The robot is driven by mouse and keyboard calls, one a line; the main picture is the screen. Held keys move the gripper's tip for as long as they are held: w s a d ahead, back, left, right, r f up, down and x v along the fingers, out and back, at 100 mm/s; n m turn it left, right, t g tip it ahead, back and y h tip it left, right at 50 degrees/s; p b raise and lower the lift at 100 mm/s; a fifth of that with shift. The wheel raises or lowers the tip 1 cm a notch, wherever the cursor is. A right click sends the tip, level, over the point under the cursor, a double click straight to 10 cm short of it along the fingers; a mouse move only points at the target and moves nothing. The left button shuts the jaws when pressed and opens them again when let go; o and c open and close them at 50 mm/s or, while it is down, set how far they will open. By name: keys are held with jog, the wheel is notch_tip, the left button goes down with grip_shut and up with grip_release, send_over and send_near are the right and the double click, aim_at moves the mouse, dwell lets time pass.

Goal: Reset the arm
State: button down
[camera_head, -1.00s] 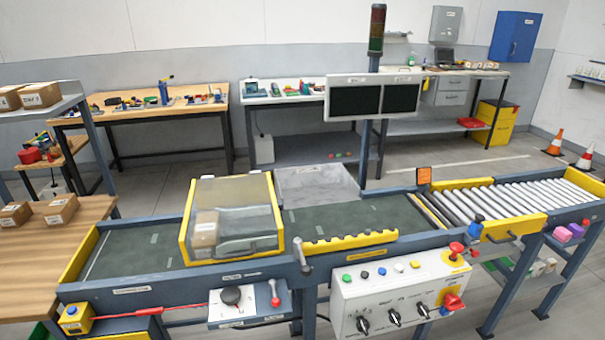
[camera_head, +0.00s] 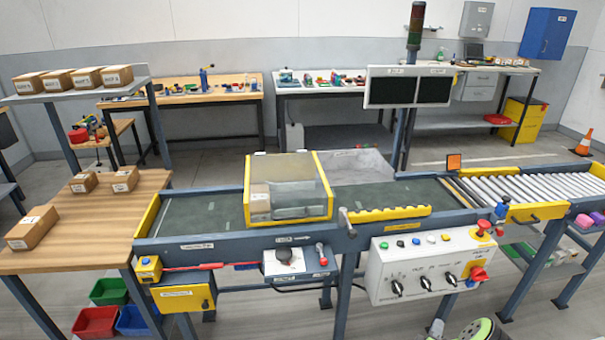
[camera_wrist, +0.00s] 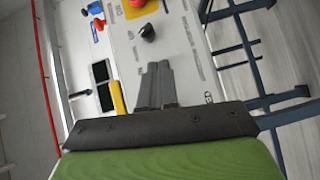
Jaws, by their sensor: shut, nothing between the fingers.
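My gripper (camera_wrist: 155,84) shows in the wrist view with its two dark fingers together and nothing between them. Past the fingertips is the white control panel (camera_wrist: 158,40) with a black knob (camera_wrist: 147,32) close ahead of them. No contact with the panel can be made out. In the head view, a green and grey part of my arm (camera_head: 481,330) shows at the bottom edge, below the control panel (camera_head: 425,268). The fingers are not clearly seen there.
The conveyor (camera_head: 205,215) carries a clear-lidded yellow guard (camera_head: 289,187) with a carton (camera_head: 261,197) under it. Rollers (camera_head: 535,187) lie to the right. A wooden table (camera_head: 95,235) with cartons stands at left, bins (camera_head: 95,321) below it. Floor behind the conveyor looks clear.

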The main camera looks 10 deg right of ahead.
jog(key=w+a+r+m+y+p, duration=0.1)
jog(key=w+r, duration=0.2)
jog(key=r, duration=0.4)
jog(key=w+a+r+m+g+y+p, duration=0.1)
jog(key=w+r, duration=0.2)
jog(key=r, duration=0.4)
jog(key=w+a+r+y+p, duration=0.1)
jog(key=w+a+r+y, duration=0.15)
jog(key=r, duration=0.45)
jog(key=s+a+r+m+g+y+p, duration=0.1)
jog(key=s+a+r, duration=0.1)
jog(key=a+r, duration=0.35)
jog(key=s+a+r+m+g+p, duration=0.1)
jog(key=s+a+r+m+p, duration=0.1)
jog(key=r, duration=0.7)
jog(key=s+a+r+m+g+y+p, duration=0.2)
jog(key=s+a+r+y, duration=0.1)
jog(key=s+a+r, duration=0.7)
jog(key=s+a+g+y, duration=0.1)
jog(key=s+a, duration=0.2)
jog(key=s, duration=0.6)
jog(key=s+a+r+m+g+y+p, duration=0.1)
jog(key=s+a, duration=0.3)
jog(key=s, duration=0.6)
jog(key=shift+s+r+m+p, duration=0.15)
jog(key=shift+s+m+p, duration=0.15)
jog(key=shift+y, duration=0.25)
